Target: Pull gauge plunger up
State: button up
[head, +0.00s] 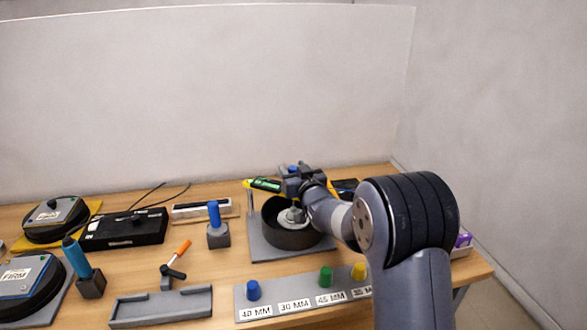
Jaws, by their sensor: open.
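A dark round cup (272,232) stands on a grey base plate (262,246) near the middle of the table. A light grey round part (292,217) shows inside the cup. I cannot tell for sure which part is the gauge plunger. My gripper (290,181) is open above the back of the cup, its arm reaching in from the right. Its fingers are small in view and partly hidden. A small blue piece (293,168) shows at the gripper; I cannot tell whether it touches. A green and yellow piece (264,185) shows just left of the gripper, above the plate.
A blue-handled grey block (218,236) stands left of the plate. A labelled strip with coloured pegs (290,307) and a grey tray (160,307) lie in front. Black discs (30,285) and a black box (125,232) are left. My arm hides the table's right part.

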grip_shut()
dwell(0.4)
jog(key=shift+r, duration=0.1)
jog(key=shift+r+b, duration=0.35)
jog(key=shift+r, duration=0.45)
grip_release()
